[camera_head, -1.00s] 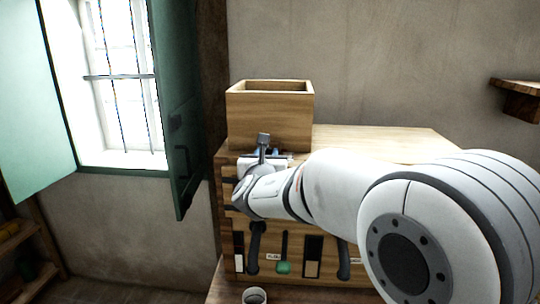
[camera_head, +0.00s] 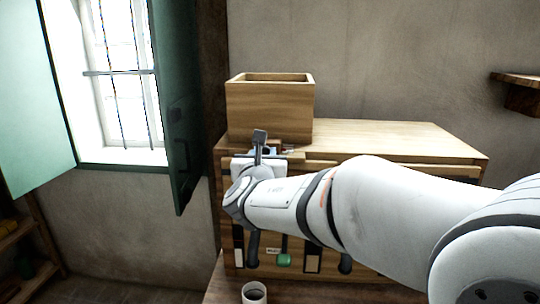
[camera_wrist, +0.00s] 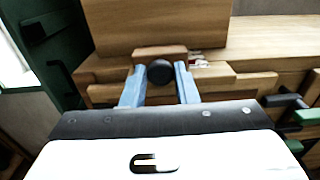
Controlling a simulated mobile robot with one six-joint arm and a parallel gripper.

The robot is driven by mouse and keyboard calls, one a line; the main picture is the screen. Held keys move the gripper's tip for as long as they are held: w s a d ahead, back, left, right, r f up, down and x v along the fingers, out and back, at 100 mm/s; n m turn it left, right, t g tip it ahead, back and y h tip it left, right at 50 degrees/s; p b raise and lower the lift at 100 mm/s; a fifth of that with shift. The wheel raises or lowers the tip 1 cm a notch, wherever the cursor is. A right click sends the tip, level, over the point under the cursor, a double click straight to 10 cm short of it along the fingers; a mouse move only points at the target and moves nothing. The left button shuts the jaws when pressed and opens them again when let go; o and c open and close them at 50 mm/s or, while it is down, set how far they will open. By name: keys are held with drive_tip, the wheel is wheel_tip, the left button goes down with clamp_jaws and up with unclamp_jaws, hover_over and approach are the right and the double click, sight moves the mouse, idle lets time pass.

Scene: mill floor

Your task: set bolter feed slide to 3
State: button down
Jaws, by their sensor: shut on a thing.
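The bolter is a wooden cabinet (camera_head: 400,146) under the window wall's right side, with a slotted rail along its upper front. My gripper (camera_wrist: 160,84) is at the top left of this front, its two blue fingers on either side of a dark round knob (camera_wrist: 160,71). It is shut on this knob, which sits before a small wooden block (camera_wrist: 160,52). In the head view my gripper (camera_head: 268,151) is partly hidden by my wrist. No scale or number for the slide can be read, so its setting cannot be told.
An open wooden box (camera_head: 270,112) stands on the cabinet just behind my gripper. Dark handles and a green-ended lever (camera_head: 284,259) are lower on the front. A white cup (camera_head: 254,293) stands below. A green shutter (camera_head: 180,120) hangs close at the left.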

drive_tip(key=shift+s+f, duration=0.1)
drive_tip(key=shift+f, duration=0.05)
drive_tip(key=c, duration=1.6)
unclamp_jaws()
drive_tip(key=o, duration=0.3)
drive_tip(key=shift+s, duration=0.25)
drive_tip(key=shift+o, duration=0.7)
drive_tip(key=shift+w, duration=0.15)
drive_tip(key=s+b, duration=0.1)
drive_tip(key=s, duration=0.7)
drive_tip(key=shift+a, duration=0.15)
